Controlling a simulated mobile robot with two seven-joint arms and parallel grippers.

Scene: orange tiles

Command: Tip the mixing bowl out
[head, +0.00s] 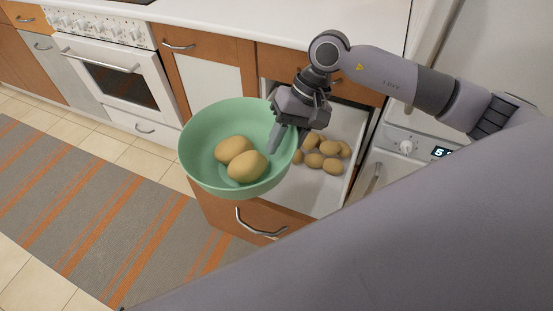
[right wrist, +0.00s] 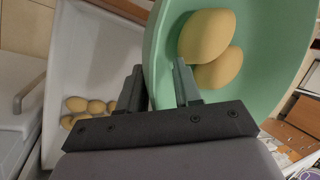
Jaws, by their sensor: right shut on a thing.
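The green mixing bowl (head: 197,167) is held up in front of the open drawer in the head view, tilted somewhat, with two potatoes (head: 247,166) in it. My right gripper (head: 284,137) is shut on the bowl's right rim. In the right wrist view, the bowl (right wrist: 265,75) fills the right side, its wall between the fingers (right wrist: 160,88), with the potatoes (right wrist: 208,45) inside. Several more potatoes (head: 331,148) lie in the white drawer (head: 315,196) behind and right of the bowl. My left gripper is not in view.
A white counter (head: 225,25) runs along the back above wooden cabinets. A white oven (head: 117,77) stands at the left, and a white appliance (head: 405,147) stands close to the drawer's right side. A striped rug (head: 85,215) covers the floor at left.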

